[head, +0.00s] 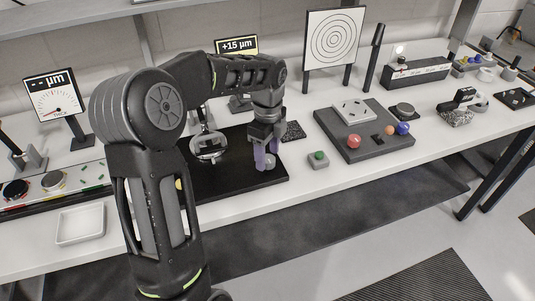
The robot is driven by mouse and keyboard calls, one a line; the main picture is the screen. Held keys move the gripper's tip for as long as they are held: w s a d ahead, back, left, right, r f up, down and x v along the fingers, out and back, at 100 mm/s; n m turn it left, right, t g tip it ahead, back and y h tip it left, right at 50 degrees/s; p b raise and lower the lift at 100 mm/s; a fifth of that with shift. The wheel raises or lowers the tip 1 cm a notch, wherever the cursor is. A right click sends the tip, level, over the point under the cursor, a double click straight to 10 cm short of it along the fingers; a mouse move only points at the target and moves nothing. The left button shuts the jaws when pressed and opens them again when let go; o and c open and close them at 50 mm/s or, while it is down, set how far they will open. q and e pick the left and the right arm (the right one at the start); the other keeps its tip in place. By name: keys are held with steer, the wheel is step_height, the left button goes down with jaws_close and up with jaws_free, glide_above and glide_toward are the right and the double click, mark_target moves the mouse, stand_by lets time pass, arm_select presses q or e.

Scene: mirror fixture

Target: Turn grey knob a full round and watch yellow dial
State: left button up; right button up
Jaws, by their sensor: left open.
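My left gripper (265,156) points down over the front right part of a black base plate (225,185). Its two purple-tinted fingers are open, on either side of a round grey knob (269,163); I cannot tell whether they touch it. A round mirror mount (209,147) stands on the plate to the left. A bit of a yellow knob (179,184) shows beside my arm. At the back, a yellow-edged display (237,46) reads +15 µm, partly hidden by my arm. A dial display (54,94) at the left shows dashes and a needle. My right gripper is out of view.
A small box with a green button (318,159) stands right of the plate. Further right is a grey tray (374,150) with coloured balls. A target board (333,38) stands behind. A white dish (80,224) lies at the front left. The bench's front edge is near.

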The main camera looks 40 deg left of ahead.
arm_select(q)
steer(key=shift+f, duration=0.6)
jaws_close()
